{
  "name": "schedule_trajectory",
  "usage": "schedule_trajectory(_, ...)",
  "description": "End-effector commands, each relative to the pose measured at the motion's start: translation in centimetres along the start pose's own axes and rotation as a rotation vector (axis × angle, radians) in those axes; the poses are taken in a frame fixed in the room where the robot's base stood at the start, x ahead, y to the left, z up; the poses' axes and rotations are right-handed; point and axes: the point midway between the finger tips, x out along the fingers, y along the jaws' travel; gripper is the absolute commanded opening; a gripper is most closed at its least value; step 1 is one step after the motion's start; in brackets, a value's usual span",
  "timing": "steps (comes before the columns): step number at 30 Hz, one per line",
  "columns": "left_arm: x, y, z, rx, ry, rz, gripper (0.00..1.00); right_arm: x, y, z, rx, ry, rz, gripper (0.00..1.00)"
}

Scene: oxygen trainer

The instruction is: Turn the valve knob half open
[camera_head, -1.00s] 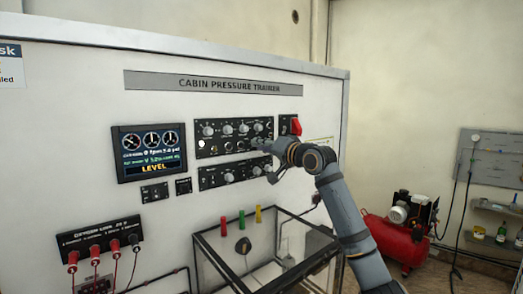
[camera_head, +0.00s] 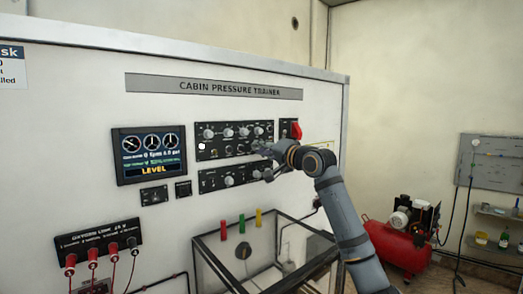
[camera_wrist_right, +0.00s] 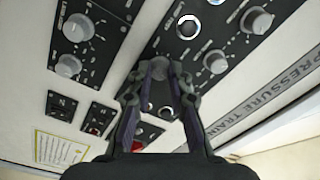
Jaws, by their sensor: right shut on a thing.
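The upper black control panel (camera_head: 234,139) on the white trainer wall carries several round grey knobs. My right gripper (camera_head: 262,147) reaches in from the right and covers the panel's lower right part. In the right wrist view the fingers (camera_wrist_right: 160,76) are closed around a grey round knob (camera_wrist_right: 158,69) on a black panel, one finger on each side. The fingers hide much of this knob, and I cannot read its label or its angle. My left gripper is not in view.
A display (camera_head: 151,152) reading LEVEL is left of the panels. A lower knob panel (camera_head: 212,181) sits just below. A glass-sided case (camera_head: 205,250) stands below, and a red compressor (camera_head: 395,240) stands on the floor at right.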

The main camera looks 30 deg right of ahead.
Motion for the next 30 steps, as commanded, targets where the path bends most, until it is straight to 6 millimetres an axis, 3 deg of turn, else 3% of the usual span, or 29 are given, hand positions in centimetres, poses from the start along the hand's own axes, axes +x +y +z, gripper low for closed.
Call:
schedule_trajectory(1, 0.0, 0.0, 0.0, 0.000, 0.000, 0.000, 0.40, 0.1, 0.2, 0.2, 0.001, -0.005, 0.005, 0.20)
schedule_trajectory(6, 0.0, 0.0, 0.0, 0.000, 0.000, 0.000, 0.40, 0.0, 0.2, 0.1, 0.000, -0.003, 0.004, 0.41)
schedule_trajectory(17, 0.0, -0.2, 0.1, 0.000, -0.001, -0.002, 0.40, -0.5, 0.1, -0.1, -0.004, 0.002, 0.002, 0.41)
schedule_trajectory(30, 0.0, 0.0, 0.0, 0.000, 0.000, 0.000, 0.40, -6.5, 0.5, -0.3, -0.007, 0.007, 0.008, 0.41)
